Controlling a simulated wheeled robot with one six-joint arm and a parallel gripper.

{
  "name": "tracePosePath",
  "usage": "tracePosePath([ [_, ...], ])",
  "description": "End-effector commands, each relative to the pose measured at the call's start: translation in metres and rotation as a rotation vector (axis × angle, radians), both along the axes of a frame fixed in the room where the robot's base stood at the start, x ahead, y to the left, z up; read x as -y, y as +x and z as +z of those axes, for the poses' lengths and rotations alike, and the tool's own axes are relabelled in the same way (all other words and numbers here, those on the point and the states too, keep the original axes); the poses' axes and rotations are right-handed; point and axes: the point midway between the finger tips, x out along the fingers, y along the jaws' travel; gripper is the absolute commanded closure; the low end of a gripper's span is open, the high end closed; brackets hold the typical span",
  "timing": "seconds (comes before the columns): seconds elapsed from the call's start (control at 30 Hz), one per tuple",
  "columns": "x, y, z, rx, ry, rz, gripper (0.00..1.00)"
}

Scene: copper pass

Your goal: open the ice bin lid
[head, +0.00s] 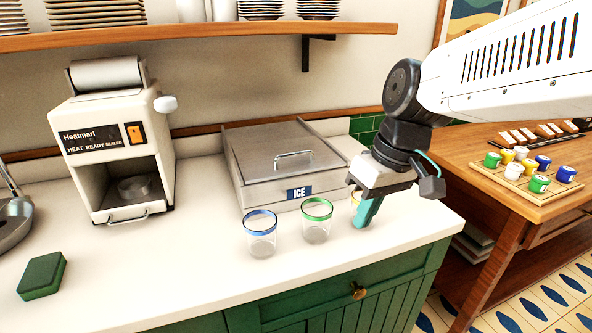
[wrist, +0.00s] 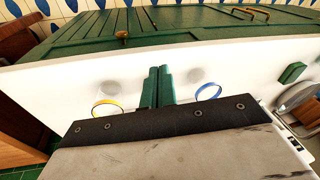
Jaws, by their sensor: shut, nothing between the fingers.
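The ice bin (head: 300,197) is a low brushed-metal box on the white counter in the head view, with a blue ICE label on its front. Its flat metal lid (head: 258,150) lies shut on top, with a bar handle (head: 293,155) standing up from it. My gripper (head: 367,214) is to the right of the bin and in front of it, apart from the handle. Its teal fingers point down and are shut with nothing between them; they also show together in the wrist view (wrist: 158,74). The bin is not recognisable in the wrist view.
A blue-rimmed glass (head: 261,238) and a green-rimmed glass (head: 317,222) stand before the bin. A yellow-rimmed glass (head: 355,198) is partly hidden behind my fingers. A white sealer machine (head: 84,125) stands left, a green block (head: 41,276) front left. A shelf (head: 200,36) runs above.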

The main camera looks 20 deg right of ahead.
Motion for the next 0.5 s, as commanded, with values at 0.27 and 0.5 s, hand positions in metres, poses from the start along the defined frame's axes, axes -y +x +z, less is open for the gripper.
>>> tracePosePath([
  [0.27,0.002,0.088,0.012,0.315,0.047,0.471,1.00],
  [0.5,0.003,0.139,0.035,0.622,-0.097,0.894,1.00],
])
